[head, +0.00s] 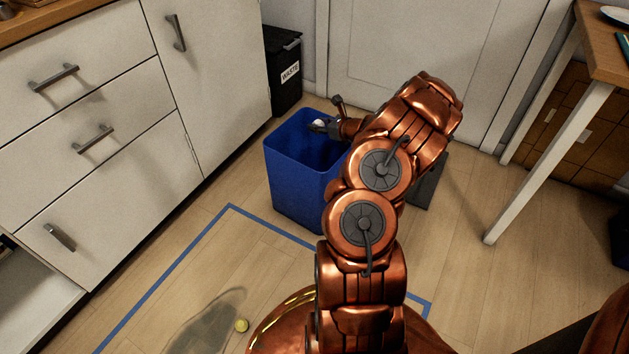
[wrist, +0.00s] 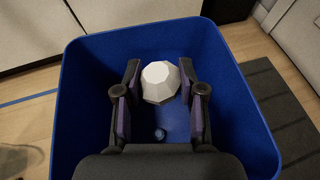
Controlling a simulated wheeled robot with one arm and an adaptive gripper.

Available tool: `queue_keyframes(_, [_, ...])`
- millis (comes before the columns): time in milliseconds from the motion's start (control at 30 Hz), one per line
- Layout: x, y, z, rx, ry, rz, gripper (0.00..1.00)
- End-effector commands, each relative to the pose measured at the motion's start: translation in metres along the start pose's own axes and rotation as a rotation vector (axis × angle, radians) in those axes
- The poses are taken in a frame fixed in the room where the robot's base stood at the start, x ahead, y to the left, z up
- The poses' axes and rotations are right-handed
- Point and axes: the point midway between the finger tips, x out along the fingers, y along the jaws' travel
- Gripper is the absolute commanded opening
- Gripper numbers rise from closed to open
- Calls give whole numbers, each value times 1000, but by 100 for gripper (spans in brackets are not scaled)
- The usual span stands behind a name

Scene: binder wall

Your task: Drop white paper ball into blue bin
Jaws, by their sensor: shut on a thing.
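The white paper ball (wrist: 160,82) is a pale faceted lump held between the two fingers of my gripper (wrist: 159,88) in the wrist view. My gripper is shut on it, over the open top of the blue bin (wrist: 85,85). In the head view the blue bin (head: 297,180) stands on the floor, and my gripper (head: 322,126) is over its far side with a small part of the white ball (head: 317,123) showing. My arm hides the bin's right side. A small bluish round thing (wrist: 160,135) shows deeper in the bin, between the fingers.
A black bin labelled WASTE (head: 285,75) stands behind the blue bin. White cabinets (head: 90,130) are on the left, with one drawer open. A table leg (head: 545,165) stands to the right.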

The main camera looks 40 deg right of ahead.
Motion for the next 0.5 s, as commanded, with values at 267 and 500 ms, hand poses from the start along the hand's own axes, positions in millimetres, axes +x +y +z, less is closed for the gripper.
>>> queue_keyframes(267, [12,0,-28,0,1,0,28])
queue_keyframes(500, [13,0,-30,-1,0,0,28])
